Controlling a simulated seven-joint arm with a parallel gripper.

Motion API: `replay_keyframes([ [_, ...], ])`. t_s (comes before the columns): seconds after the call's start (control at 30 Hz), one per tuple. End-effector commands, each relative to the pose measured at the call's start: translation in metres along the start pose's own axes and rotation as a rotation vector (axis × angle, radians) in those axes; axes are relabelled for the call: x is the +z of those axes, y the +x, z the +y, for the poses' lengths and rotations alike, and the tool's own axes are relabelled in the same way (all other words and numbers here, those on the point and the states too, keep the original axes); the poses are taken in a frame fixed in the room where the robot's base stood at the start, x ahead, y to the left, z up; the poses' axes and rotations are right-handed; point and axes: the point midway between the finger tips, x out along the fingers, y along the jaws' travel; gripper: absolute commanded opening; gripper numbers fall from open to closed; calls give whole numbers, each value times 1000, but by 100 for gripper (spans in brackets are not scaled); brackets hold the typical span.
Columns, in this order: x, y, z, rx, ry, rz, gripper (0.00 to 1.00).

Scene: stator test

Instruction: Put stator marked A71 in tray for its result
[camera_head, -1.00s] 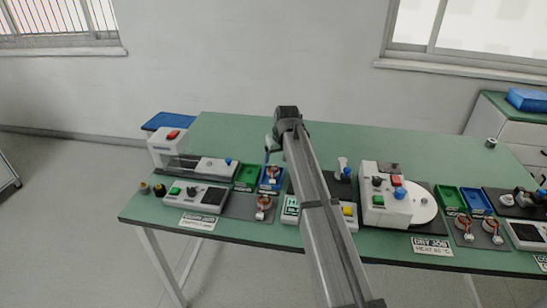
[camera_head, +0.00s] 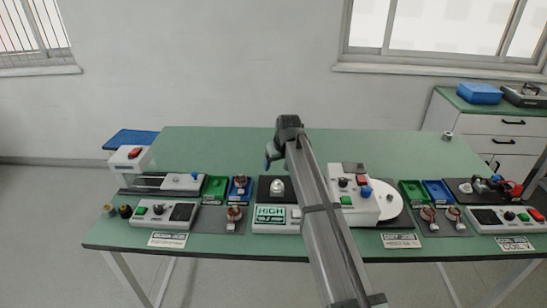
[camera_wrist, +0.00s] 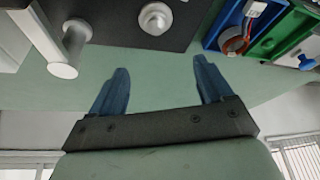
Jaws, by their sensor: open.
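Several stators, copper-coloured rings with white connectors, are in the head view. One (camera_head: 239,182) is in the left blue tray (camera_head: 243,194), and one (camera_head: 234,213) lies on a dark mat in front of it. Two more, a stator (camera_head: 428,214) and another (camera_head: 453,213), lie on the right mat. I cannot read A71 on any. A green tray (camera_head: 215,187) adjoins the left blue tray; a green (camera_head: 413,191) and a blue tray (camera_head: 438,192) stand at the right. My gripper (camera_head: 272,156) is open and empty, above the table; the wrist view shows its blue fingers (camera_wrist: 160,72) apart.
A tester reading HIGH (camera_head: 271,213) stands left of my arm, before a black plate with a silver fixture (camera_head: 277,187). A white machine with a disc (camera_head: 355,197) is right of it. Testers (camera_head: 165,212) (camera_head: 505,218) stand at both ends. The table's back half is clear.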

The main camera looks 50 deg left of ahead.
Motion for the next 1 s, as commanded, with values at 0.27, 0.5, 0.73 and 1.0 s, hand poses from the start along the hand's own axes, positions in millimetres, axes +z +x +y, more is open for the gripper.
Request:
replay_keyframes([
  [0.27,18,41,0,0,0,-1,80],
  [0.5,25,49,0,0,0,4,80],
  [0.73,34,15,-1,0,0,2,80],
  [1.0,35,-28,-1,0,0,3,80],
])
